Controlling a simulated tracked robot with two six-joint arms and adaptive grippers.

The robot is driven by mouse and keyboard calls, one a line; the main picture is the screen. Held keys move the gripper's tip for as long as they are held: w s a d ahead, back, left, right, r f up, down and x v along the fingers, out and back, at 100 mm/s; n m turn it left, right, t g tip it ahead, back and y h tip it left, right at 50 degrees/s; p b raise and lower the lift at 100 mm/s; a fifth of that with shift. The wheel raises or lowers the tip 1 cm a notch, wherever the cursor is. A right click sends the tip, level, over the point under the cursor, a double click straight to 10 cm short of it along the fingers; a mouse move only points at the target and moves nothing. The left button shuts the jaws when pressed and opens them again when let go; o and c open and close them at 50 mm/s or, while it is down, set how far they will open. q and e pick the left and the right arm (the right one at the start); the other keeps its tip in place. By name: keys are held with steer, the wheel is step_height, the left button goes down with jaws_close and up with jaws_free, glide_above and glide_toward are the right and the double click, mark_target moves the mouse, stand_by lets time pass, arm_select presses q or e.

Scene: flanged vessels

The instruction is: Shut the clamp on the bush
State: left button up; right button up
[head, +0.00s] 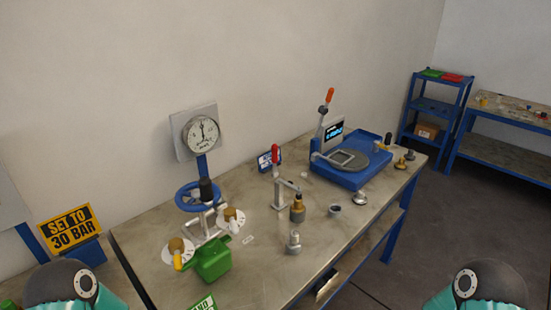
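A grey toggle clamp (278,190) stands near the middle of the bench with its red handle (276,153) upright. Its arm reaches right towards a brass-coloured part (297,212) with a dark top, which may be the bush. I cannot tell whether the arm touches it. A second lever with an orange handle (330,95), also upright, stands at the back of a blue device. Neither gripper is in view; only teal parts of my arms show at the bottom corners.
A blue device (348,178) with a display and round plate fills the bench's far end. A pressure gauge (201,132), blue handwheel (188,196) and green box (211,260) stand left. A silver fitting (293,243) stands in front. The bench's front right edge (372,237) is clear.

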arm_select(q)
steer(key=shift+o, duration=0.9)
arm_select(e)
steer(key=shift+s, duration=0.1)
